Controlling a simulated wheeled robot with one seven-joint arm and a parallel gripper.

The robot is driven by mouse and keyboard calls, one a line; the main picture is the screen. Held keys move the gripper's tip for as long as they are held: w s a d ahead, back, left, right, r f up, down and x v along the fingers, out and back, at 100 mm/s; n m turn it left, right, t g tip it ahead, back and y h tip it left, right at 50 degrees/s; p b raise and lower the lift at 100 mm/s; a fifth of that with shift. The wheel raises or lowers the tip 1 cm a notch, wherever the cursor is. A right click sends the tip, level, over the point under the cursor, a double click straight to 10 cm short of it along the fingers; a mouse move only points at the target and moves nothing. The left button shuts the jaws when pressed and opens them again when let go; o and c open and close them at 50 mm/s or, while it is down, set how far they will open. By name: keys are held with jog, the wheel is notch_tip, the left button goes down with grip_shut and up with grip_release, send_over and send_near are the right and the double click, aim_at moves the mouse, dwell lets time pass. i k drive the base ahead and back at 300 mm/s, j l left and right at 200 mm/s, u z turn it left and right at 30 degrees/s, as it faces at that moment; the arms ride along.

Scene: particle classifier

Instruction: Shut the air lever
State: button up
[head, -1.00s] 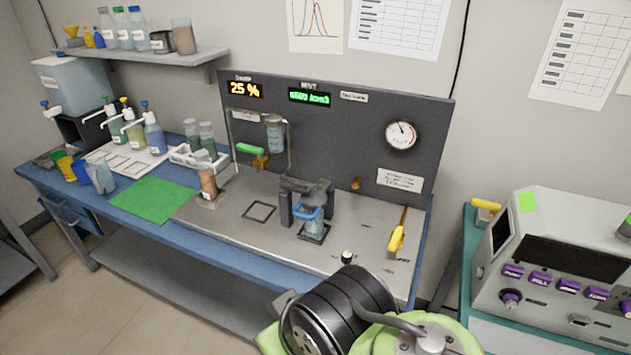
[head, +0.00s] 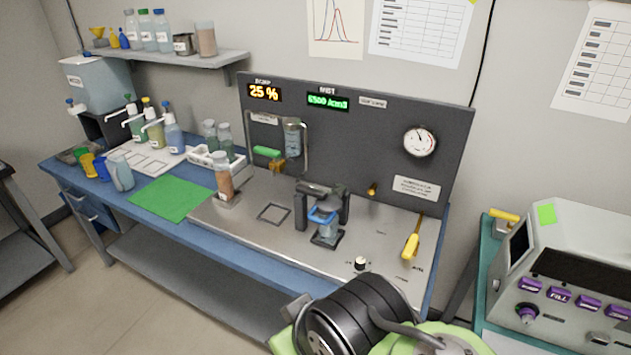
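A lever with a yellow grip (head: 411,246) stands at the right end of the steel bench top, below the round gauge (head: 420,141). Its thin shaft runs up and back from the grip; I cannot read the labels beside it. A green-handled lever (head: 267,151) is on the panel's left part, by a clear cylinder. I cannot tell from the lettering which one is the air lever. My arm's black and green links fill the bottom of the head view, in front of the bench. My gripper is not in view.
A black clamp stand with a blue-rimmed cup (head: 324,222) and a small black knob (head: 361,263) are left of the yellow lever. A bottle (head: 223,180) stands farther left. A grey machine (head: 570,270) is on the right. The steel top between them is mostly bare.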

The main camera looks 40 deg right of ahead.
aim_at(408, 251)
jog(key=z, duration=1.9)
jog(key=i+j+u, duration=0.15)
jog(key=j, duration=0.25)
jog(key=i+j+u, duration=0.2)
jog(key=i+j, duration=0.05)
jog(key=j, duration=0.1)
